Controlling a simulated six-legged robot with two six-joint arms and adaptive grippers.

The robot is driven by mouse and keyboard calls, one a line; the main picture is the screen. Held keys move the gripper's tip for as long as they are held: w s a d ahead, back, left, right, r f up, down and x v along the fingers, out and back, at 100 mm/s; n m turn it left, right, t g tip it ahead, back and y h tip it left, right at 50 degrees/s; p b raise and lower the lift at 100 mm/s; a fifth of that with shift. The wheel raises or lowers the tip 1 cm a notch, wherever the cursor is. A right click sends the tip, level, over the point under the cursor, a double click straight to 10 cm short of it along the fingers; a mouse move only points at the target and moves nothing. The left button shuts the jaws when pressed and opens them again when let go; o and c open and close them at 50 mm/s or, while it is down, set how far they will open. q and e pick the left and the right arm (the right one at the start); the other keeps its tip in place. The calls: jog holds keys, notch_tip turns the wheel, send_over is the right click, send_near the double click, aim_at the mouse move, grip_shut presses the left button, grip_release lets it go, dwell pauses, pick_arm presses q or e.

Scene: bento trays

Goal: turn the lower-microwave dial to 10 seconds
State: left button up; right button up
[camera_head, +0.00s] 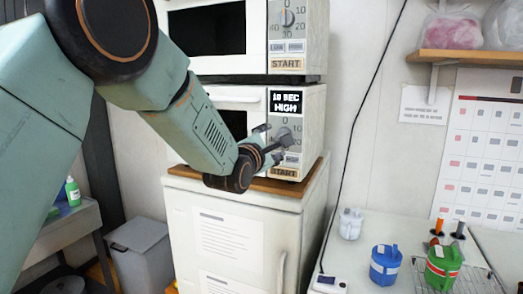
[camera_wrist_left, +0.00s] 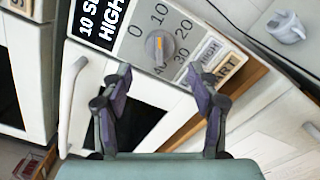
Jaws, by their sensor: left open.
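The lower microwave (camera_head: 308,120) is white and stands on a wooden board. Its display (camera_head: 286,103) reads "10 SEC HIGH". Its grey dial (camera_wrist_left: 161,47) shows in the left wrist view, ringed by numbers, with its orange mark toward the 10. In the head view the dial (camera_head: 284,134) is partly hidden by my gripper. My left gripper (camera_head: 272,139) is in front of the control panel. In the left wrist view the left gripper (camera_wrist_left: 163,80) has its fingers spread and nothing between them; the dial shows beyond the gap. I cannot tell if a finger touches the panel. My right gripper is not in view.
The START button (camera_wrist_left: 214,75) is close by the right finger. An upper microwave (camera_head: 311,30) stands above. A white cabinet (camera_head: 306,230) is below. A black cable (camera_head: 346,150) hangs on the wall at the right. A counter at the lower right holds blue and green containers.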

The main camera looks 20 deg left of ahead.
pick_arm(q)
jog(key=s, duration=0.7)
jog(key=shift+s, duration=0.2)
jog(key=shift+a, duration=0.1)
jog(key=s+f+m+g+b, duration=0.2)
jog(key=s+f+m+g, duration=0.3)
jog(key=f, duration=0.7)
jog(key=s+f+m+g+b, duration=0.15)
jog(key=s+f+m, duration=0.25)
jog(key=f+m, duration=0.55)
jog(key=s+f+m+g+b, duration=0.25)
jog(key=s+f+m, duration=0.2)
jog(key=f, duration=0.85)
jog(key=s+f+m+g+b, duration=0.4)
jog(key=s+f+g+b, duration=0.5)
jog(key=s+f, duration=2.1)
jog(key=shift+s+d+f+y+b, duration=0.3)
jog(key=shift+s+f+b, duration=0.1)
jog(key=shift+s+b, duration=0.55)
